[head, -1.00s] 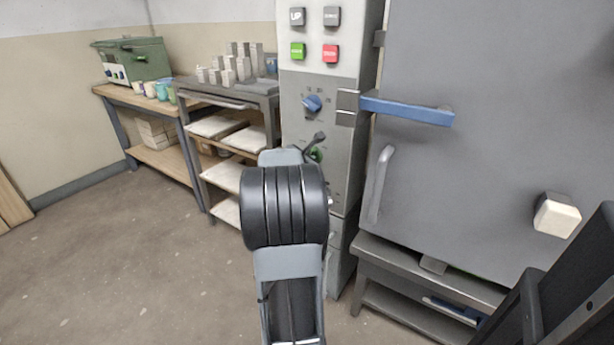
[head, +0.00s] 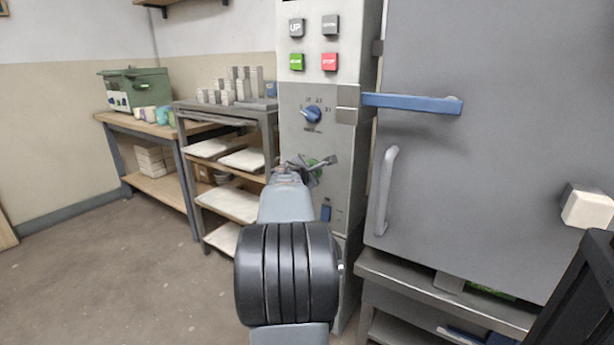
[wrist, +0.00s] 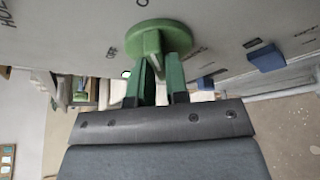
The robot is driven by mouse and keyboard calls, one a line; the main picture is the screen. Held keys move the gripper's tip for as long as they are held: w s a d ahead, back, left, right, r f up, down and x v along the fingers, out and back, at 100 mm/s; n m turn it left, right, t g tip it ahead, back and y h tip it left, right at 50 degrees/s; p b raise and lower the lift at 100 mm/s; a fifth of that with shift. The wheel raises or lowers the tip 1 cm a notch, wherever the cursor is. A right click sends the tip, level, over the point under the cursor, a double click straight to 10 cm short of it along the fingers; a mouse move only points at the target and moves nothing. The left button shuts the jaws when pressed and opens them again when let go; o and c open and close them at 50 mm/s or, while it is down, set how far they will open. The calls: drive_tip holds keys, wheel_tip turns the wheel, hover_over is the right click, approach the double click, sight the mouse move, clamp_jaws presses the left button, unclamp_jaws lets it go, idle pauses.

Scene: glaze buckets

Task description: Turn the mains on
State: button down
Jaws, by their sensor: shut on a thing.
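A grey control panel (head: 296,120) stands beside a big grey door. A round green knob with a raised grip (wrist: 150,42) is on the panel's face, with "OFF" printed near it in the wrist view. In the head view the green knob (head: 317,170) is partly hidden by my gripper (head: 305,165). My gripper (wrist: 157,98) is shut on the knob's grip, its dark fingers on either side. A blue switch (head: 326,212) is on the panel below the knob; a blue part also shows in the wrist view (wrist: 265,57). I cannot read which control is the mains.
A blue dial (head: 312,115) and green (head: 296,61) and red (head: 329,61) buttons are above the knob. A blue latch bar (head: 412,103) and grey handle (head: 386,190) stick out from the door. A shelf rack (head: 215,112) stands left; the floor at left is clear.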

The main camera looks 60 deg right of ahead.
drive_tip(key=c, duration=1.1)
unclamp_jaws()
drive_tip(key=shift+p+v, duration=1.45)
drive_tip(key=shift+v, duration=5.45)
